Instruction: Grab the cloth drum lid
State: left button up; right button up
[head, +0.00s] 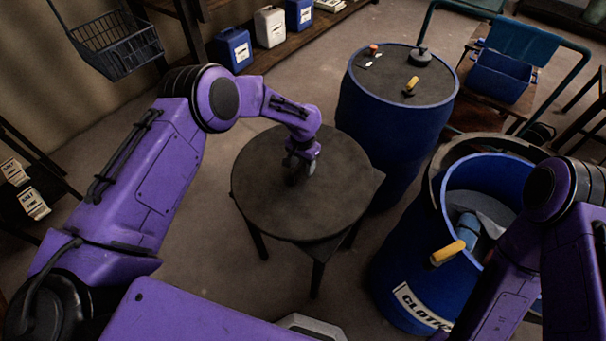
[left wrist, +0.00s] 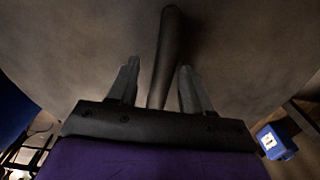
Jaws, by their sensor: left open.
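The cloth drum lid (head: 265,200) is a dark, round disc lying flat on a small dark stand in the middle of the head view. Its dark bar handle (left wrist: 169,50) runs upward from between my fingers in the left wrist view. My left gripper (head: 296,175) points down over the lid's middle. Its two fingers (left wrist: 158,85) are open, one on each side of the handle, with gaps visible. The blue cloth drum (head: 400,285), labelled CLOTH, stands open at the lower right, with grey material inside. My right gripper is out of view.
A closed blue drum (head: 385,140) stands just behind the lid, to the right. A yellow-ended handle (head: 447,253) sticks over the open drum's rim. A wire basket (head: 118,45) hangs at the upper left. Floor is clear left of the stand.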

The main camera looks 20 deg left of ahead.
pick_arm(q)
jog(key=shift+f, duration=0.3)
jog(key=c, duration=0.9)
grip_shut()
jog(key=shift+w+r, duration=0.1)
dwell(0.5)
